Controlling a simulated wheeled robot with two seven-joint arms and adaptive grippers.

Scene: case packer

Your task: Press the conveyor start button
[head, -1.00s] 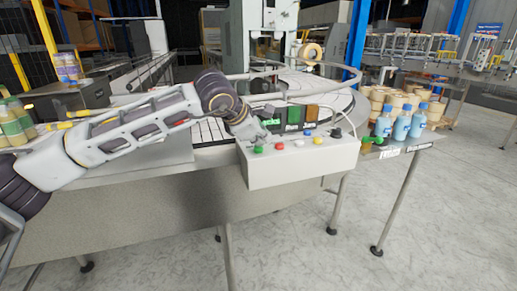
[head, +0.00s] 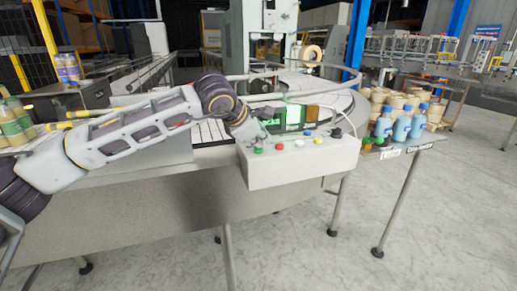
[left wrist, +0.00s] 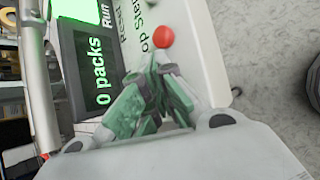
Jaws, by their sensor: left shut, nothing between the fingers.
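The pale control box (head: 300,165) stands at the front of the conveyor. On its top are a green button (head: 258,150), a red button (head: 280,146), and white, blue and yellow buttons, plus a black knob. My left gripper (head: 257,141) is shut and empty, pointing down at the green button; I cannot tell if it touches. In the left wrist view, my fingers (left wrist: 150,105) are tinted green and hide the green button. The red button (left wrist: 163,37) shows beside the label "Stop".
The curved conveyor (head: 335,98) with its rail lies behind the box. Blue bottles (head: 402,128) stand on a side table to the right, near several round tan containers (head: 385,97). Green bottles (head: 14,122) stand at far left. The floor at front right is clear.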

